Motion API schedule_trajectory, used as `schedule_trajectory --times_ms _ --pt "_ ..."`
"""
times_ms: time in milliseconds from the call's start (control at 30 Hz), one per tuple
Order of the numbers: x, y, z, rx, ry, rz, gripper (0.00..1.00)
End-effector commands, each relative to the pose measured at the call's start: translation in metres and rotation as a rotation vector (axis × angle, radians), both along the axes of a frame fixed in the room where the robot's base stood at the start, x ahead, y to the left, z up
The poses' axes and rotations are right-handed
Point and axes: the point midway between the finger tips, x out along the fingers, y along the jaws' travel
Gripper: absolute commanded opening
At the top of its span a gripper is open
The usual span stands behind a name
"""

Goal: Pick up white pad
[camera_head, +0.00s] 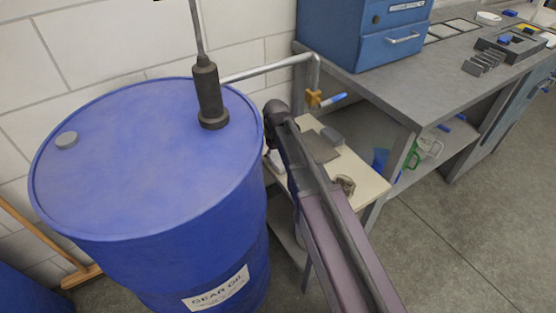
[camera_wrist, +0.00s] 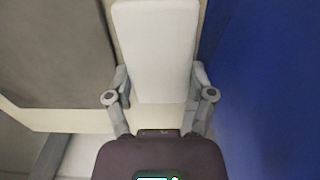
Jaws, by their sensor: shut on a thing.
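The white pad (camera_wrist: 155,40) is a pale, long block with rounded corners in the wrist view. It lies lengthwise between the two fingers of my gripper (camera_wrist: 160,76), which are shut on its sides. In the wrist view the pad is above or on a cream top (camera_wrist: 75,120); I cannot tell whether it touches it. In the head view my arm hides most of the gripper, and only a small pale bit shows beside it, next to the drum.
A blue gear oil drum (camera_head: 140,160) with a pump stands close on the left. The small cream-topped stand (camera_head: 365,180) holds a dark flat plate (camera_head: 318,146), a grey block (camera_head: 332,136) and a brownish item (camera_head: 344,185). A grey workbench (camera_head: 420,85) with a blue cabinet (camera_head: 365,35) stands to the right.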

Motion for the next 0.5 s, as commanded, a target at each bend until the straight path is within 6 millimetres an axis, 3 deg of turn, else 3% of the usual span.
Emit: schedule_trajectory --times_ms 500 --pt "0.0 0.0 0.018 0.0 0.0 0.0 0.38"
